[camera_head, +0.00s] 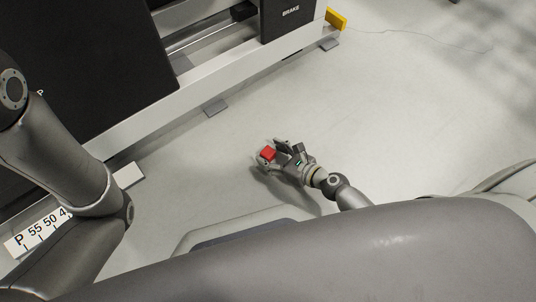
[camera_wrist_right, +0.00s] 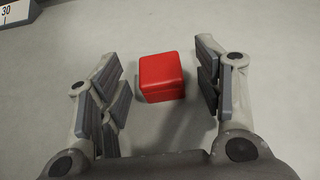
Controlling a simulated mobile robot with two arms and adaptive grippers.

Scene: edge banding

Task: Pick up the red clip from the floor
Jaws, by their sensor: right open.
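The red clip (camera_head: 267,153) looks like a small red block and lies on the grey floor. My right gripper (camera_head: 270,154) is low over the floor with its fingers on either side of the clip. In the right wrist view the red clip (camera_wrist_right: 161,77) sits between the two open fingers of the right gripper (camera_wrist_right: 158,90).
A dark machine with a light base rail (camera_head: 190,99) stands at the upper left, with a part marked BRAKE (camera_head: 291,12). A yellow block (camera_head: 336,18) is at its far end. A scale strip (camera_head: 40,232) lies at the lower left. The floor right of the clip is clear.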

